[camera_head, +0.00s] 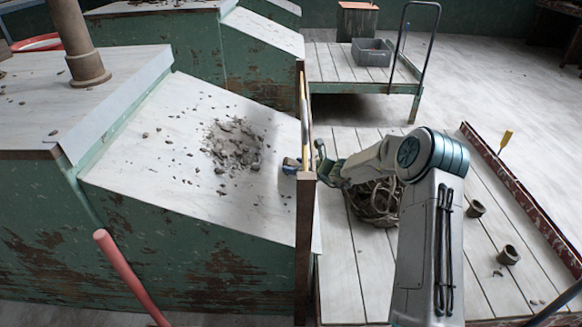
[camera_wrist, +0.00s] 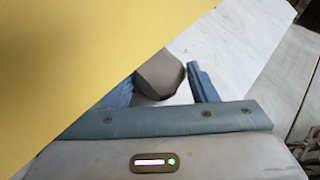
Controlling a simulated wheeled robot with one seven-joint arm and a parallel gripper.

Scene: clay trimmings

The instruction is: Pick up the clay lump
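A smooth grey-brown clay lump (camera_wrist: 160,75) lies on the pale sloping surface in the wrist view. My gripper (camera_wrist: 164,84) has its two blue fingers apart, one on each side of the lump. A gap shows between the lump and the right finger; the left finger is partly hidden, so I cannot tell whether it touches. In the head view my gripper (camera_head: 300,164) is at the right edge of the slope, partly hidden by a brown post. I cannot make out the lump for certain there.
A yellow panel (camera_wrist: 80,50) covers the upper left of the wrist view, close to my gripper. The brown post (camera_head: 305,215) stands along the slope's right edge. Grey crumbs (camera_head: 235,146) are scattered over the slope (camera_head: 160,185). A planked platform (camera_head: 345,280) lies lower right.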

